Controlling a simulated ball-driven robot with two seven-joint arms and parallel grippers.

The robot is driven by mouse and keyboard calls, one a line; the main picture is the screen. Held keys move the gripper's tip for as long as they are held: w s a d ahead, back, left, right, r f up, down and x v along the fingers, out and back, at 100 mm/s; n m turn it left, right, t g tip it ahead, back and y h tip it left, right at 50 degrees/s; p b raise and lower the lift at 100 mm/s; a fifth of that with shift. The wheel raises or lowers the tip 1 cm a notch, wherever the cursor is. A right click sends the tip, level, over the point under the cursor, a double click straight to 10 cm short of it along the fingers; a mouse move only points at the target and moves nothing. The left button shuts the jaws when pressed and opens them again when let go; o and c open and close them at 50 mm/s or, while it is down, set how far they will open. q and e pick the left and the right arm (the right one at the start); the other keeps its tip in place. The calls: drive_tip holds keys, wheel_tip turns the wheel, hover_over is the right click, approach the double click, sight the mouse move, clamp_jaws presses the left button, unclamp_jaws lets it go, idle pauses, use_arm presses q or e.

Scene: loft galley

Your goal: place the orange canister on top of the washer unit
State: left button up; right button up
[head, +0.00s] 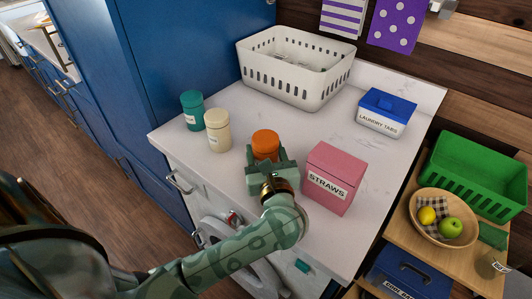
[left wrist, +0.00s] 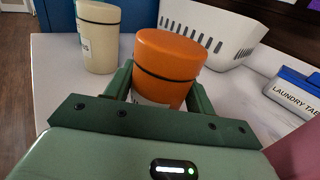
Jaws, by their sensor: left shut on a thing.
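The orange canister (head: 265,143) is upright at the white top of the washer unit (head: 240,184), between the cream canister and the pink straws box. I cannot tell whether its base touches the top. My left gripper (head: 268,165) is shut on the canister, with a finger on each side of it. In the left wrist view the orange canister (left wrist: 167,68) stands upright between the fingers of the left gripper (left wrist: 160,90); its lower part is hidden by the gripper. The washer door shows partly below the top. My right gripper is not in view.
A cream canister (head: 218,130) and a teal canister (head: 192,110) stand to the left. A pink straws box (head: 335,178) stands close on the right. A white basket (head: 295,70) and a laundry tabs box (head: 386,113) stand behind. The counter between them is clear.

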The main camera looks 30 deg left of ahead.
use_arm(q)
drive_tip(key=shift+r, duration=0.1)
drive_tip(key=o, duration=1.1)
drive_tip(key=v, duration=1.2)
drive_tip(key=shift+p, duration=0.35)
